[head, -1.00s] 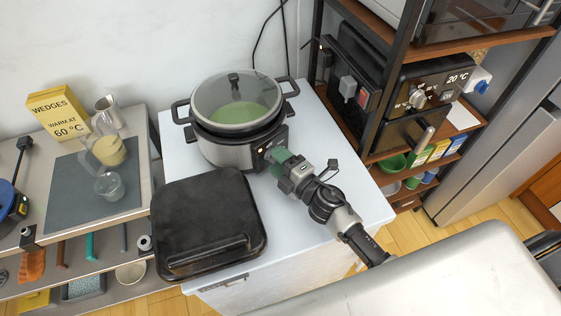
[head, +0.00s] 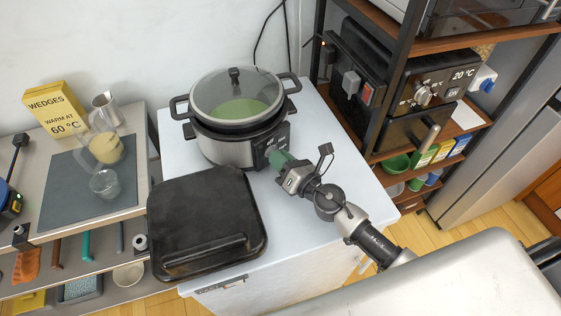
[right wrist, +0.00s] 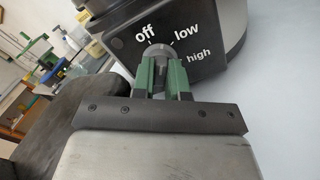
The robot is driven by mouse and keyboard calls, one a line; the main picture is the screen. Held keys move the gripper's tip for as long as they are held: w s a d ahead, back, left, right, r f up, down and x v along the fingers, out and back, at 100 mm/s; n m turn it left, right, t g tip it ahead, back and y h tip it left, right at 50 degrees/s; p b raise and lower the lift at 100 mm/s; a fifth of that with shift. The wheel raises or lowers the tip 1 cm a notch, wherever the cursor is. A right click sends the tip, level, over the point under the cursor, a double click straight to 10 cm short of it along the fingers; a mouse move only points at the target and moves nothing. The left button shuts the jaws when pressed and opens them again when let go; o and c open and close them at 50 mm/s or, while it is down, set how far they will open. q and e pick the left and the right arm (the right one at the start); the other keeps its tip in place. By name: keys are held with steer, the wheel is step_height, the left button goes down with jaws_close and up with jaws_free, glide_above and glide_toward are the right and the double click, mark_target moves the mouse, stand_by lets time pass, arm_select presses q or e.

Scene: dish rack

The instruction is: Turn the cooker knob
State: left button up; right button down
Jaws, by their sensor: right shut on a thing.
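The cooker (head: 222,150) is a silver and black pot with a glass lid, standing on the white cabinet top. Its front panel carries the knob (right wrist: 157,52), a grey dial with "off", "low" and "high" printed around it in the right wrist view. My right gripper (right wrist: 161,66) has its green fingers on both sides of the knob and is shut on it. In the head view my right gripper (head: 277,160) reaches the panel from the lower right and partly hides it. The dial's exact pointing is hard to tell. My left gripper is not in view.
A black closed grill (head: 205,225) lies in front of the cooker, left of my right arm. A side counter with a yellow box (head: 57,109) and jugs stands at the left. A dark shelf rack (head: 408,100) with appliances stands close at the right. The cabinet top's right part is clear.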

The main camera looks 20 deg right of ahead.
steer(key=n, duration=0.4)
steer(key=shift+n, duration=0.3)
steer(key=shift+n, duration=0.8)
steer(key=c, duration=1.1)
jaws_free()
steer(key=shift+s, duration=0.1)
steer(key=shift+v, duration=0.95)
